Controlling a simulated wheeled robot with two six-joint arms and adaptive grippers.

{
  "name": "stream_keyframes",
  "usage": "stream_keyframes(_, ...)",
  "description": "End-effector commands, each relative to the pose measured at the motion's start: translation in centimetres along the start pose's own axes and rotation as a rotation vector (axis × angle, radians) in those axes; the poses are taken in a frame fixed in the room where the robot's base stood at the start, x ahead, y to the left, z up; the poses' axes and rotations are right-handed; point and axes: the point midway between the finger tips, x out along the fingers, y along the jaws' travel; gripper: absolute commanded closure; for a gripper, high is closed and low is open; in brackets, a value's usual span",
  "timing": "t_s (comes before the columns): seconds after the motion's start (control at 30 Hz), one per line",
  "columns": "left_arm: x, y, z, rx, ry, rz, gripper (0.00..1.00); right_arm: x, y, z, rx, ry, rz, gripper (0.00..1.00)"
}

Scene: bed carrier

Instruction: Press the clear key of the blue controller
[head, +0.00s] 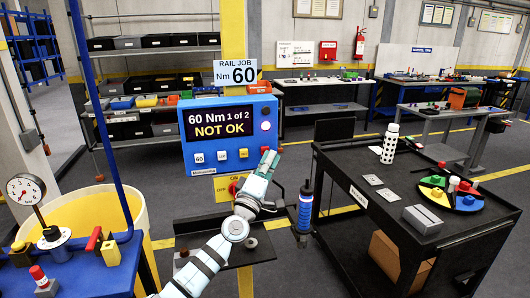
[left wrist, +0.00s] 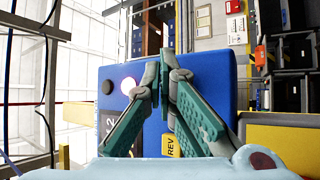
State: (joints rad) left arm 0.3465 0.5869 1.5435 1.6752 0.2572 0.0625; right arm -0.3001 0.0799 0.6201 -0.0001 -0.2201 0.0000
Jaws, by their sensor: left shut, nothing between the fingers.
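The blue controller (head: 216,120) hangs on the yellow post, its screen (head: 222,122) reading "60 Nm 1 of 2 NOT OK". I cannot read which key is clear. My left gripper (head: 270,157) is shut and empty at the controller's lower right corner. In the left wrist view the controller (left wrist: 205,75) fills the middle, with the closed fingertips (left wrist: 165,58) over it; contact cannot be told. My right gripper is out of view.
A blue and black tool (head: 305,210) hangs upright right of my left arm. A black cart (head: 345,165) with a white perforated cylinder (head: 390,143) stands at the right. A blue bench (head: 85,275) with a gauge (head: 24,190) is at lower left.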

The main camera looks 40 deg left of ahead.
Motion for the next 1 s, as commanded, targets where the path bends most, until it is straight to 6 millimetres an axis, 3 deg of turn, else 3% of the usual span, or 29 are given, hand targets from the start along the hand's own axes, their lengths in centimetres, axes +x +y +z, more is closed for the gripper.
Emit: stream_keyframes(1.0,0.61,-0.44,-0.48,0.001,0.001,0.000,1.00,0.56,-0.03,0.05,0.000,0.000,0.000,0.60)
